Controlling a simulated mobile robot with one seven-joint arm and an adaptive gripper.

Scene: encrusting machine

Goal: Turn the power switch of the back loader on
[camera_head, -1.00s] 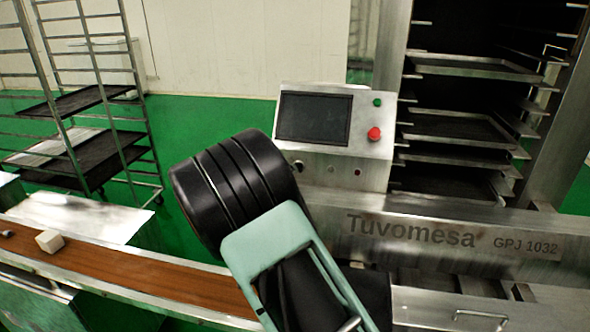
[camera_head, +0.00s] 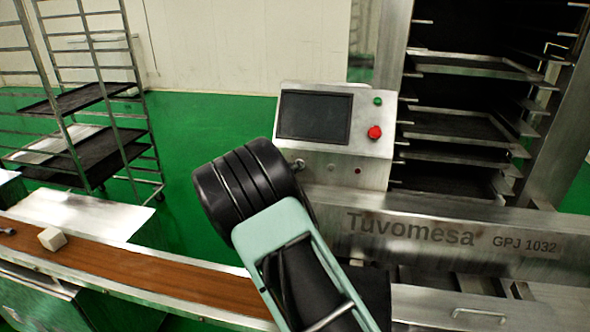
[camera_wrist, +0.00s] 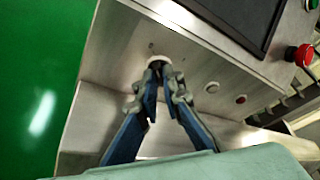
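The power switch (camera_wrist: 157,62) is a small round knob at the left end of the lower panel face, seen in the wrist view. In the head view the knob (camera_head: 299,164) shows at the edge of my black wrist. My gripper (camera_wrist: 160,76) points at it, with its two blue-padded fingers drawn close together at the tips. The fingertips lie at the knob, and a narrow gap shows between the pads. Whether they touch or grip the knob is not clear. In the head view my wrist hides the fingers.
The control box carries a dark screen (camera_head: 314,117), a red stop button (camera_head: 375,132) and a green button (camera_head: 378,101). Two small fittings sit right of the switch. A conveyor (camera_head: 140,275) with a pale block (camera_head: 52,239) runs at left. A tray rack (camera_head: 85,110) stands behind.

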